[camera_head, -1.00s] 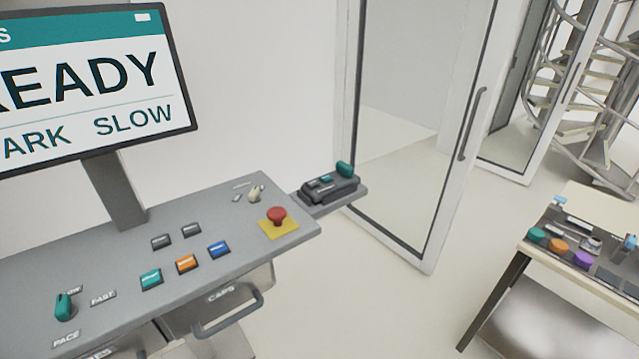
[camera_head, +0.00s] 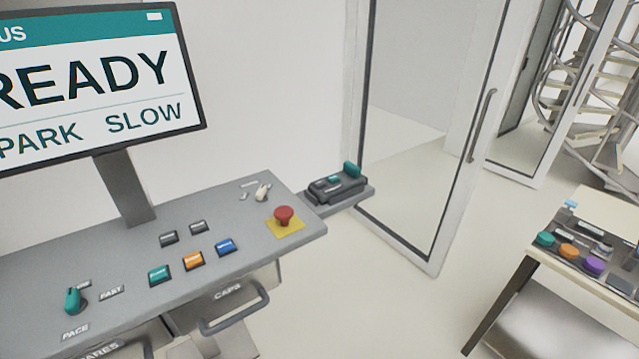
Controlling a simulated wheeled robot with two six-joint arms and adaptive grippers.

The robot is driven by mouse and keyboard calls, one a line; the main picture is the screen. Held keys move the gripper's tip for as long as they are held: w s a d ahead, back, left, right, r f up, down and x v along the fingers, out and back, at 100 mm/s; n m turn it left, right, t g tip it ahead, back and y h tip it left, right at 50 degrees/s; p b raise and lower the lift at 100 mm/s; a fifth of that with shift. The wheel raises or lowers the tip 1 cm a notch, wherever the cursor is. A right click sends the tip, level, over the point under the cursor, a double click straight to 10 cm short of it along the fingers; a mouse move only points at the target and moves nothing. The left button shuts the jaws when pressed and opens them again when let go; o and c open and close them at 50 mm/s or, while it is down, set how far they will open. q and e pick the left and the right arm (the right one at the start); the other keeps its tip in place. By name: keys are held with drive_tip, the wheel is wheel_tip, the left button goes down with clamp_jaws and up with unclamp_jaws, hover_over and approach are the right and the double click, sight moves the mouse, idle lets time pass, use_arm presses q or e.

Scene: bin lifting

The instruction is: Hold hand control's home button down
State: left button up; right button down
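The hand control (camera_head: 336,188) is a dark grey unit with teal parts. It lies on a small grey shelf (camera_head: 362,197) at the right end of the console. A small teal button (camera_head: 333,178) shows on its top, and a larger teal piece (camera_head: 352,170) stands up at its far right end. Its labels are too small to read, so I cannot tell which part is the home button. Neither of my grippers is in view, and nothing touches the hand control.
The grey console (camera_head: 120,235) carries coloured buttons, a teal pace knob (camera_head: 73,299) and a red mushroom button (camera_head: 284,215). A screen (camera_head: 90,85) reads READY, PARK, SLOW. A glass door (camera_head: 420,130) stands behind the shelf. A table (camera_head: 600,205) with coloured parts is at right. Floor between is clear.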

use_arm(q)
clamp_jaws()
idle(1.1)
